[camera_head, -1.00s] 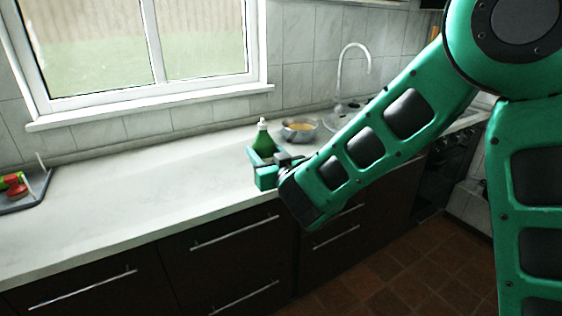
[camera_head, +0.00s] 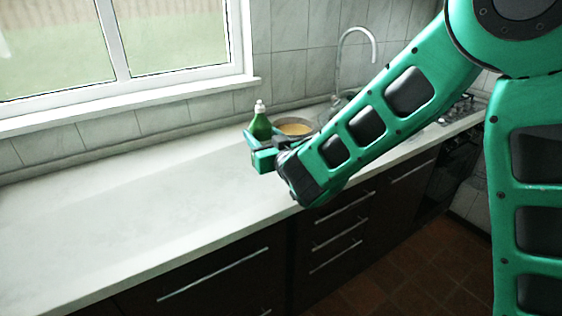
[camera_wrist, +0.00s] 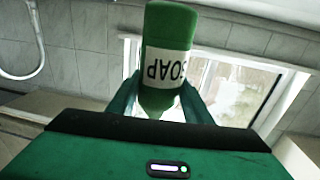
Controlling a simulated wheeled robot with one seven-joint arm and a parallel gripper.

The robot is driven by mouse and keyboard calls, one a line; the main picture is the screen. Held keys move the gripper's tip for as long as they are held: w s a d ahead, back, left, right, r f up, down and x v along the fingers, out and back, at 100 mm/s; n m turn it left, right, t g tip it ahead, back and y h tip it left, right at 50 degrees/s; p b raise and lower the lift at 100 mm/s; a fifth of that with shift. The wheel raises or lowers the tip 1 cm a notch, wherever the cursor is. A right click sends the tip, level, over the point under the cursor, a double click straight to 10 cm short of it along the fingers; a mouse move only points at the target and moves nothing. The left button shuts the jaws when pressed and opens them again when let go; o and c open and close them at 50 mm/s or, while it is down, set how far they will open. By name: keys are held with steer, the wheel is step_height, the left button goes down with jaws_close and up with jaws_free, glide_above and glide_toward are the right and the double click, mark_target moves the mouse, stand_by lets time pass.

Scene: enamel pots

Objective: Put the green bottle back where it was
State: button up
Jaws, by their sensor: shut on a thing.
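The green bottle (camera_head: 260,124) has a white cap and stands upright in the head view, at the far side of my gripper. In the wrist view the green bottle (camera_wrist: 168,60) shows a white label reading SOAP, upside down in the picture. My gripper (camera_head: 256,146) is shut on the bottle; its two green fingers (camera_wrist: 160,98) lie on either side of it. The bottle's lower part is hidden behind the gripper in the head view, so I cannot tell whether it touches the counter.
A metal bowl with yellowish contents (camera_head: 295,128) is just right of the bottle. A sink tap (camera_head: 341,62) stands further right. The light counter (camera_head: 120,205) is clear to the left. The window (camera_head: 150,45) and tiled wall bound it behind; dark drawers (camera_head: 215,275) lie below.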

steer(key=w+d+f, duration=0.5)
steer(key=w+f, duration=0.2)
steer(key=f, duration=0.2)
steer(key=shift+d+f, duration=0.25)
steer(key=shift+f, duration=0.1)
steer(key=o, duration=1.3)
steer(key=shift+s, duration=0.1)
steer(key=shift+c, duration=0.2)
